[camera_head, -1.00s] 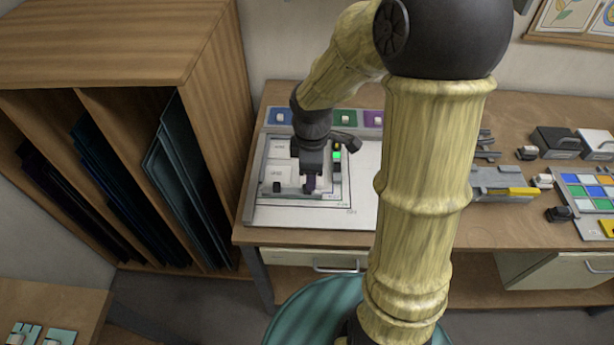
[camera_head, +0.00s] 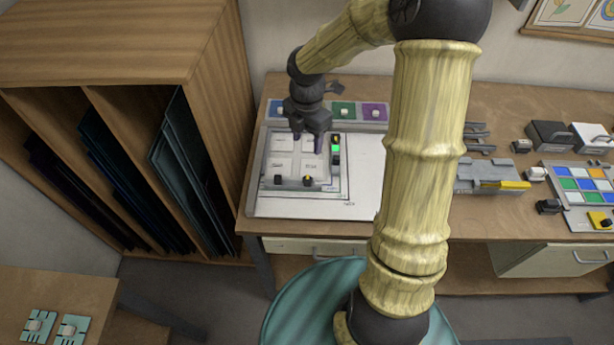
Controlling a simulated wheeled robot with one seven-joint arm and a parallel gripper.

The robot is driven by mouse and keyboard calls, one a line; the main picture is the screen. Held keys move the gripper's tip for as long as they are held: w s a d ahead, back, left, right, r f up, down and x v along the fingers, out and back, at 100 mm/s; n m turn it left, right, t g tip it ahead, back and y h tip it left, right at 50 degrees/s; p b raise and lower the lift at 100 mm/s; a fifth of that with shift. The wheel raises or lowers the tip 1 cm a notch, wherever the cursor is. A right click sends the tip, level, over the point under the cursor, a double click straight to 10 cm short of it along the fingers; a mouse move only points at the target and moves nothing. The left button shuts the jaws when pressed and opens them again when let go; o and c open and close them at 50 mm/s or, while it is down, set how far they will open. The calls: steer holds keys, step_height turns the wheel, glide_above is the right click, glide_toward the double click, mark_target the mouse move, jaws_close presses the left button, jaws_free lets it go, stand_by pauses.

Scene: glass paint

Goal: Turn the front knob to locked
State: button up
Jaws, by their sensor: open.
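A grey frame fixture (camera_head: 292,184) lies on a white sheet on the bench, around a panel of pale square tiles (camera_head: 282,164). The front knob (camera_head: 308,181), dark with a yellow mark, sits on the frame's front bar. Its lock state is too small to read. Another dark block (camera_head: 277,181) is on the same bar to the left. My gripper (camera_head: 308,143) is open and empty, above the back part of the panel, apart from the front knob.
Blue, green and purple pads (camera_head: 344,111) with white blocks line up behind the fixture. To the right are a grey fixture (camera_head: 482,176) and a colored tile tray (camera_head: 580,187). A wooden rack (camera_head: 200,65) stands close on the left.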

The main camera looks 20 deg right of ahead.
mark_target(307, 180)
step_height(307, 180, down, 17)
steer(key=shift+r+p, duration=0.2)
steer(key=shift+p, duration=0.35)
steer(key=c, duration=1)
